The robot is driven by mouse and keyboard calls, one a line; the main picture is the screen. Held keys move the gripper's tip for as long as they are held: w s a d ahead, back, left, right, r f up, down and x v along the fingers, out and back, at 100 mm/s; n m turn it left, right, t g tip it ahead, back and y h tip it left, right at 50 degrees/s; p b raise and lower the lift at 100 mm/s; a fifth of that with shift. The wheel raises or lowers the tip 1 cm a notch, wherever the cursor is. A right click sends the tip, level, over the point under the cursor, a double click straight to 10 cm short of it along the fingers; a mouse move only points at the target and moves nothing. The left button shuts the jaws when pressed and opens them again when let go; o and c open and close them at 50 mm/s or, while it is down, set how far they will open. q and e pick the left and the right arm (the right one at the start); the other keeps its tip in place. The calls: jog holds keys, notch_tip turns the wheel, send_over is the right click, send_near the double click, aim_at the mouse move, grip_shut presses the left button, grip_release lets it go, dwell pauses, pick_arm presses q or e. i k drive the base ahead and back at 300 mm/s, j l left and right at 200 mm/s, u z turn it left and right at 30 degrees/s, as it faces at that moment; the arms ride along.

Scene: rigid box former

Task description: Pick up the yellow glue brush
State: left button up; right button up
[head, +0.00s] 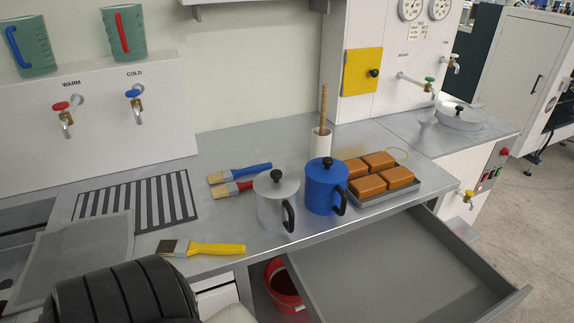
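The yellow glue brush (215,249) lies flat on the metal worktop near its front edge, in the lower left of the head view. Its yellow handle points right and its dark bristles point left. Part of my own arm, dark and ribbed, shows at the bottom left, in front of and below the brush and apart from it in the picture. Neither of my grippers is in view.
A blue-handled brush (240,172) and a red-handled brush (231,188) lie farther back. A silver pot (274,206), a blue pot (322,190) and a tray of brown blocks (405,192) stand to the right. An open drawer (400,270) juts out in front.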

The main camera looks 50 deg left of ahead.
aim_at(179, 248)
jog(key=u, duration=2.25)
jog(key=k+u, duration=0.2)
jog(key=i+l, duration=0.05)
